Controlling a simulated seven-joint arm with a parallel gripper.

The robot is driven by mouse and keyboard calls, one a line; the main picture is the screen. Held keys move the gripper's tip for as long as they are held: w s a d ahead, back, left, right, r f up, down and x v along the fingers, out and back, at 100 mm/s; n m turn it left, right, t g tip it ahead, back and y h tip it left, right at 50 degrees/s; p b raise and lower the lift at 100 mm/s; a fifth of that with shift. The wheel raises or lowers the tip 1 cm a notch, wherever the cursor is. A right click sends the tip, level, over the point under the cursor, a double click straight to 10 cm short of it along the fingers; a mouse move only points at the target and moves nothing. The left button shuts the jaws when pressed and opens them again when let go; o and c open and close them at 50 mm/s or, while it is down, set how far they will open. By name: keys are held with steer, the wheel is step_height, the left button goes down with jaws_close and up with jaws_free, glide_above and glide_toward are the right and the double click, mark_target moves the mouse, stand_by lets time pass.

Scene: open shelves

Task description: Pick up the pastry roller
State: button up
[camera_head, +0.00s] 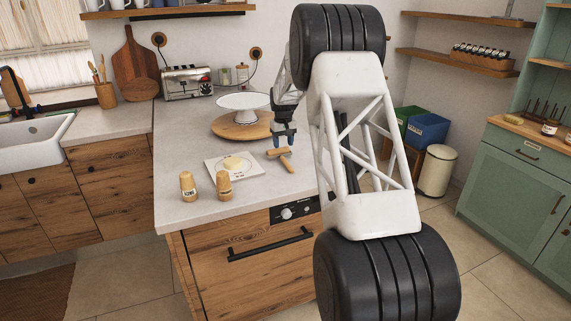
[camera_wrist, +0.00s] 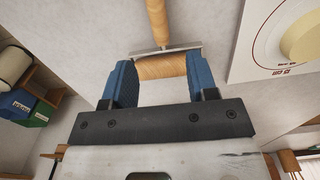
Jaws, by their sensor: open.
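The pastry roller (camera_head: 281,154) is a small wooden tool lying on the light counter near its right edge. In the wrist view its wooden roller (camera_wrist: 161,67) shows between the two blue fingers, with a metal bracket and a wooden handle (camera_wrist: 157,22) beyond. My gripper (camera_head: 285,139) is open and points down at the roller in the head view. The wrist view also shows my gripper (camera_wrist: 157,82) with a finger on either side of the roller. I cannot tell whether the fingers touch it.
Two wooden shakers (camera_head: 188,186) stand at the counter's front. A white cake stand (camera_head: 243,103) sits on a round wooden board (camera_head: 225,128) behind. The counter's right edge is close.

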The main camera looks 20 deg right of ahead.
mark_target(283, 157)
steer(key=shift+f, duration=1)
steer(key=shift+f, duration=0.15)
steer(key=shift+f, duration=2.45)
jaws_close()
